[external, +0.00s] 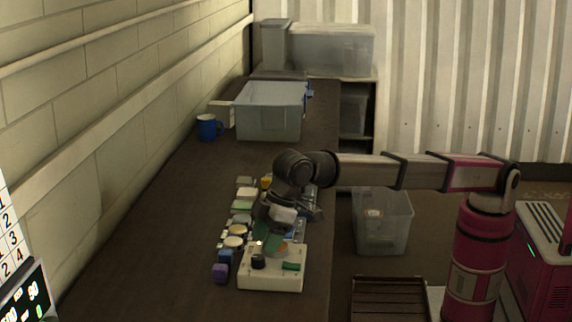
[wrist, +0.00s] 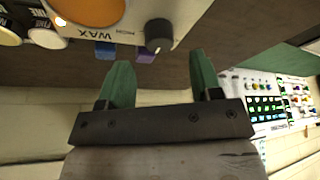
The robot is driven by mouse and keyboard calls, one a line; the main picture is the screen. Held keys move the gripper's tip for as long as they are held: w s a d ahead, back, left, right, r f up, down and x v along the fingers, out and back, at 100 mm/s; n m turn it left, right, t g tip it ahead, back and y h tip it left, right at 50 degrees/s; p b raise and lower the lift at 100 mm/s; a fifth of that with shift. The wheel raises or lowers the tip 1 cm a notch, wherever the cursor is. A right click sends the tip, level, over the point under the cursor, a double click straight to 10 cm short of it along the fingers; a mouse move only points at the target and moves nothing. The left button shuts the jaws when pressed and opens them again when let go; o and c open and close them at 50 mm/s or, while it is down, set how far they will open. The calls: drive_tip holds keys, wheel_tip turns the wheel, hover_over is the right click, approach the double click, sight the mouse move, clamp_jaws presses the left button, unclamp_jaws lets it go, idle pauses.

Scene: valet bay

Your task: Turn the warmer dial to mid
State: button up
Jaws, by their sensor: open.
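The warmer is a white box (external: 272,280) at the near end of the dark bench; part of it shows at the top of the wrist view (wrist: 130,38), with upside-down "WAX" lettering. Its dial is a dark round knob (external: 258,262). In the wrist view the dial (wrist: 159,32) lies just beyond and between my fingertips, with a small pale mark on its edge; its setting cannot be read. An orange round wax well (wrist: 95,8) is beside it. My gripper (wrist: 159,66) is open, with green fingers and nothing between them. In the external view my gripper (external: 264,238) hangs over the warmer's far side.
Several small tins and boxes, including a cream tin (external: 234,242) and a purple block (external: 220,273), line the bench left of and behind the warmer. A blue mug (external: 207,127) and a grey bin (external: 268,133) stand farther back. The bench's left side is clear.

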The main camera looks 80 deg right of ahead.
drive_tip(key=v, duration=0.6)
drive_tip(key=shift+s+r, duration=0.1)
idle(0.3)
